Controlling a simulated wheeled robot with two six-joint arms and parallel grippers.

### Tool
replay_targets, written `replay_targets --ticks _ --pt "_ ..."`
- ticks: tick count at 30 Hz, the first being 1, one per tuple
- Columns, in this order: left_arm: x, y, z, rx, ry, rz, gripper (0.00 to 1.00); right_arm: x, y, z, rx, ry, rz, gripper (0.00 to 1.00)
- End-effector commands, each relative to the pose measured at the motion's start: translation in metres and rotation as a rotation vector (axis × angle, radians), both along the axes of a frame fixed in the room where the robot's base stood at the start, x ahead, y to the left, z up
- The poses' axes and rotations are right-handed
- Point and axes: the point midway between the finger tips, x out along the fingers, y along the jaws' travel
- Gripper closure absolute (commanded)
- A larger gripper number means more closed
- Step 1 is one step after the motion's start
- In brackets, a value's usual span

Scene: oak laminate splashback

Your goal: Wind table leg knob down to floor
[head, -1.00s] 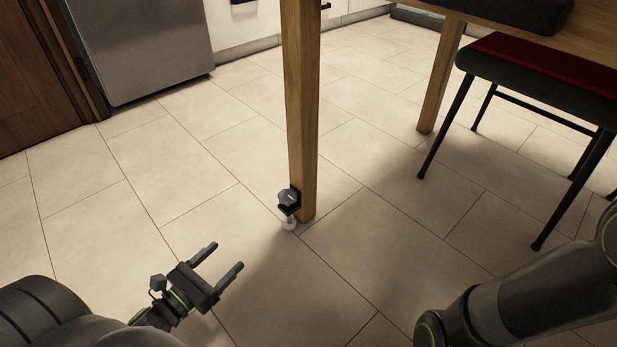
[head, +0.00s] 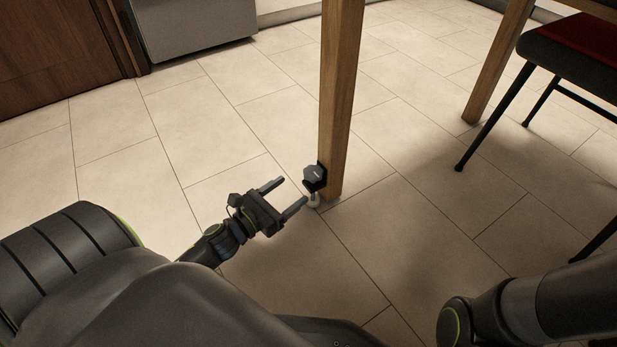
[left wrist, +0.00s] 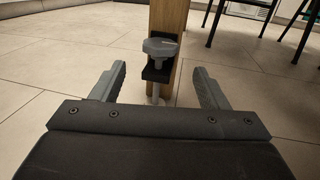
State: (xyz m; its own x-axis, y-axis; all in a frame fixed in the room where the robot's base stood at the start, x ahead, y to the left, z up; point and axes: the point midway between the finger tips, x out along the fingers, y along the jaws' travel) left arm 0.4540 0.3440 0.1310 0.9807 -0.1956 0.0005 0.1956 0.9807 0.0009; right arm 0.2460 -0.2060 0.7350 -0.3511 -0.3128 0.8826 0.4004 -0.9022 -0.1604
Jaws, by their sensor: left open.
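The wooden table leg (head: 340,100) stands upright, with a grey knob (head: 315,174) on a black bracket near its foot. A pale foot (head: 313,201) shows below the bracket, close to the floor; I cannot tell whether it touches. My left gripper (head: 294,193) is open and empty, just left of the knob and pointing at it. In the left wrist view the knob (left wrist: 160,47) is ahead, between and beyond the two fingertips, with the bracket (left wrist: 157,70) and a thin stem (left wrist: 155,93) below it. My right gripper is out of view; only my right arm shows at lower right.
A chair (head: 575,55) with a red and dark seat stands at the right, near another table leg (head: 497,65). A grey appliance (head: 190,28) and a brown wooden panel (head: 50,50) are at the back left. The tiled floor (head: 240,110) around the leg is clear.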

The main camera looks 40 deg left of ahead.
Motion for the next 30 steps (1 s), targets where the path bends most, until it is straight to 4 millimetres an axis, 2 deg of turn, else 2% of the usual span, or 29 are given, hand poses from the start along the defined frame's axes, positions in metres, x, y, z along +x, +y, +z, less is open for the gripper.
replay_targets --ticks 6,13,18,26,30 --pt "0.038 -0.008 0.001 -0.001 -0.002 0.001 0.32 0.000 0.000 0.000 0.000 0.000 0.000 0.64" --pt "0.066 -0.013 0.000 -0.002 -0.001 0.001 0.32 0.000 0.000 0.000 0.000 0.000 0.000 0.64" --pt "0.073 -0.014 0.000 -0.002 0.001 0.001 0.32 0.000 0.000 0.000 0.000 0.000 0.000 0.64" --pt "0.074 -0.015 0.000 -0.001 0.001 0.001 0.32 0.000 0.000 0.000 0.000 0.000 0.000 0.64" --pt "0.073 -0.015 0.000 -0.001 0.001 0.001 0.50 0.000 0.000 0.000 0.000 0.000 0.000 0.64"
